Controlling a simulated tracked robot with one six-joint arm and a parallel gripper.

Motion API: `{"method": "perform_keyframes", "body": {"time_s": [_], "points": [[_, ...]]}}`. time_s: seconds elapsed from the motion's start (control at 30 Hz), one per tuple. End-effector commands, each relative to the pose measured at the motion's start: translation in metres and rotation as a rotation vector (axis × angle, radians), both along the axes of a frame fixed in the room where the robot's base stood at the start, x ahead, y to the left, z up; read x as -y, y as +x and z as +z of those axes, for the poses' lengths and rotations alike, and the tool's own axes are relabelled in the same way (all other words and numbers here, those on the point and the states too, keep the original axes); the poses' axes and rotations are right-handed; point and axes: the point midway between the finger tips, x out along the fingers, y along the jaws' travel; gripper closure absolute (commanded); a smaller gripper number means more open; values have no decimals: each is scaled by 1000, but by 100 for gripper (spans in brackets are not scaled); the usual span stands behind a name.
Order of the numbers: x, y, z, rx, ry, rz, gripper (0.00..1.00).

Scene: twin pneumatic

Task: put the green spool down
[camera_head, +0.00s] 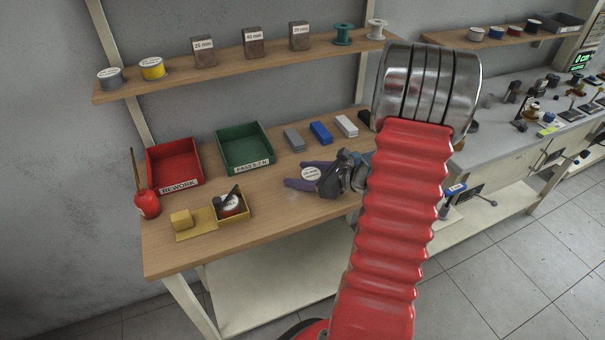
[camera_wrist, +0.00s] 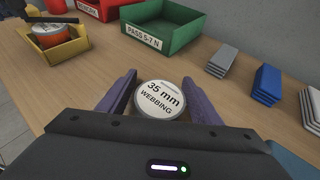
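My gripper (camera_head: 302,172) has purple fingers and reaches over the front middle of the wooden bench. In the wrist view my gripper (camera_wrist: 159,78) has one finger on each side of a round spool (camera_wrist: 160,100) with a white label reading "35 mm WEBBING". A green-teal spool (camera_head: 343,35) stands upright on the shelf above, apart from my gripper.
A red REWORK tray (camera_head: 174,184) and a green PASS tray (camera_head: 270,146) stand at the back. Grey (camera_head: 294,139), blue (camera_head: 320,132) and white (camera_head: 346,126) blocks lie right of them. A yellow box (camera_head: 241,210) is front left. Bare wood lies left of my gripper.

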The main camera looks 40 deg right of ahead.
Motion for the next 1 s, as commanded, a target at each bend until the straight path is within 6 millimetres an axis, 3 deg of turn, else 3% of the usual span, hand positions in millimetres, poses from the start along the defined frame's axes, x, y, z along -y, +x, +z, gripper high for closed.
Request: {"method": "perform_keyframes", "body": {"time_s": [0.47, 1.0], "points": [[1, -4, 3, 0, -1, -1, 36], [23, -70, 33, 1, -2, -2, 36]]}}
